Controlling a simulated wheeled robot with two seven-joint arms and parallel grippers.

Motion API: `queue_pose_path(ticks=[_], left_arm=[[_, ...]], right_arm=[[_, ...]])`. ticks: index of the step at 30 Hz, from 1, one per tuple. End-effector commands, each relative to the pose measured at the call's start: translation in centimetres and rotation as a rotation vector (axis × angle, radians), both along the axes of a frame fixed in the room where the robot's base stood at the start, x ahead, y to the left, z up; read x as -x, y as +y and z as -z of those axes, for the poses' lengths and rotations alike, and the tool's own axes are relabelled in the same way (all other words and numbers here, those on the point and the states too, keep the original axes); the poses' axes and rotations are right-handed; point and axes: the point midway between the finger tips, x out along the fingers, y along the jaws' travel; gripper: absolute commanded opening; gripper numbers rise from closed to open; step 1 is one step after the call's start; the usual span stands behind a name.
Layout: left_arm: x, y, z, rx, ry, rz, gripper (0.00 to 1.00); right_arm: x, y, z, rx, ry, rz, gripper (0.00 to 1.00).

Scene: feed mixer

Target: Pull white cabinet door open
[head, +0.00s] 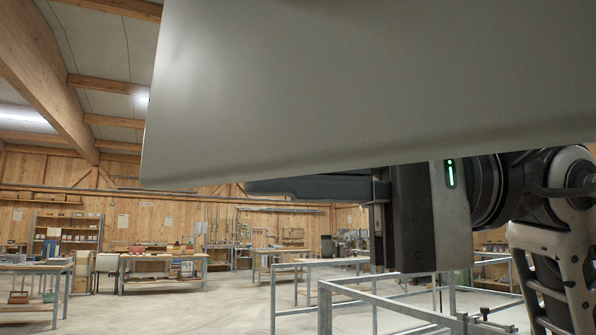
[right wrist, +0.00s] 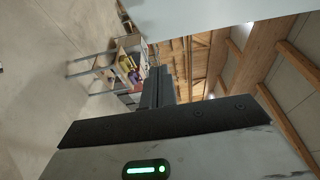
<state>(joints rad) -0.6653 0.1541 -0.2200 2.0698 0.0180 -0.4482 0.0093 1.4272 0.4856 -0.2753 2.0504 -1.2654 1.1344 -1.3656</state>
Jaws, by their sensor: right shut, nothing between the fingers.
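The white cabinet door (head: 360,90) is a large plain panel that fills the top of the head view. Its lower edge slopes slightly up to the right, and no handle shows on it. My right gripper (head: 256,187) comes in from the right, just below that edge, with its fingers pointing left. The panel hides part of the gripper's upper side. In the right wrist view the fingers (right wrist: 160,72) are together and empty, and a pale panel (right wrist: 200,14) lies across the top, beyond the fingertips. I cannot tell whether they touch. My left gripper is not in view.
Grey metal rails (head: 330,292) stand below my right arm. Workbenches (head: 160,258) and shelves (head: 67,230) line the far wooden wall.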

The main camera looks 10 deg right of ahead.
Motion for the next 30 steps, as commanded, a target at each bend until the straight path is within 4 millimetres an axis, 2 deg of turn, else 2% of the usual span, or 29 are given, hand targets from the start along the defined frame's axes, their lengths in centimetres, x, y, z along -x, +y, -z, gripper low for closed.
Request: queue_pose_path(ticks=[8, 21, 30], left_arm=[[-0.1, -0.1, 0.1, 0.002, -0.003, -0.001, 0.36], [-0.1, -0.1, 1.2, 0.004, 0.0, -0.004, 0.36], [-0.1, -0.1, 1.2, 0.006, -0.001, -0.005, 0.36]], right_arm=[[-0.1, -0.5, 0.0, 0.0, 0.001, -0.002, 0.0], [-0.1, -6.5, 0.1, -0.002, 0.002, -0.007, 0.0], [0.0, -7.8, 0.0, -0.001, 0.001, -0.011, 0.0]])
